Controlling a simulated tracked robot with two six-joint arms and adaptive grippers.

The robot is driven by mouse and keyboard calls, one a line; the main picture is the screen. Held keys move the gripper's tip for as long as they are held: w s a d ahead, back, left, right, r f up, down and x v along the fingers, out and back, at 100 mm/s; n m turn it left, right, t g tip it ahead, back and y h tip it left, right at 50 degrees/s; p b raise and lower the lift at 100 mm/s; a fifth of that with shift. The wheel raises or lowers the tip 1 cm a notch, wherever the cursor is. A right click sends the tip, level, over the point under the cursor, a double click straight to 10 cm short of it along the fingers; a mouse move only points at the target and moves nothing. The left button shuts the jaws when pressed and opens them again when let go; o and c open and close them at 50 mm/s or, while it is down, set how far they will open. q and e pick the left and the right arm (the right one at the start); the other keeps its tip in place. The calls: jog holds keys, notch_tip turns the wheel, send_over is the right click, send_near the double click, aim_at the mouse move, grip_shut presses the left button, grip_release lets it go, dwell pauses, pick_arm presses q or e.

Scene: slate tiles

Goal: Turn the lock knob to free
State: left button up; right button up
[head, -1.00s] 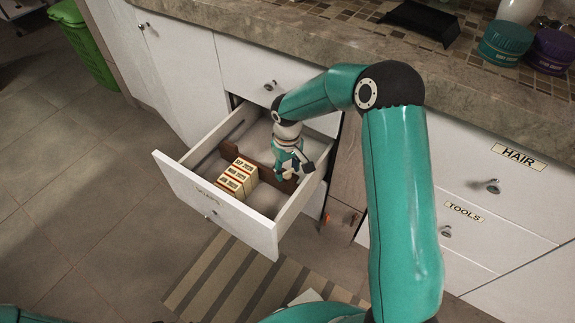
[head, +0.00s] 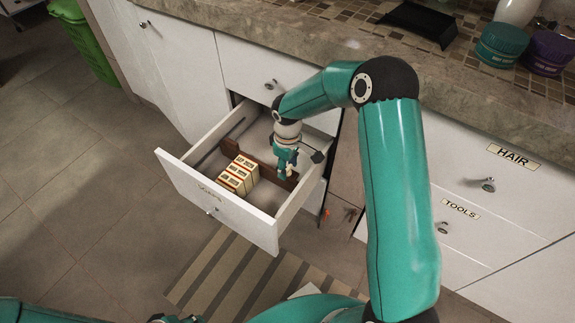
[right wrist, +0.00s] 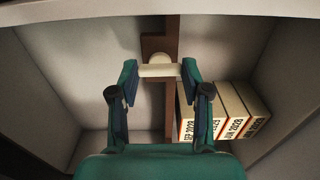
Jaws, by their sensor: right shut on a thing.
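The drawer (head: 220,205) stands pulled open, with a brown divider (head: 228,147) across its inside. In the right wrist view the cream lock knob (right wrist: 157,70) sits on the brown divider (right wrist: 171,110), its bar lying crosswise between my fingers. My right gripper (head: 287,172) reaches down into the drawer, and in the right wrist view (right wrist: 158,72) its fingertips are shut on the two ends of the knob bar. In the head view the gripper hides the knob. My left gripper (head: 176,319) only peeks in at the bottom edge, so its fingers cannot be read.
Several cream boxes (head: 239,174) stand in the drawer beside the divider, close to my right gripper; they also show in the right wrist view (right wrist: 215,112). Drawer walls enclose the gripper. The stone counter (head: 300,45) runs behind. A striped mat (head: 235,275) lies below.

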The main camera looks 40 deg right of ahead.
aim_at(287, 169)
jog(key=shift+w, duration=0.1)
jog(key=o, duration=1.2)
jog(key=shift+c, duration=0.2)
notch_tip(287, 169, up, 12)
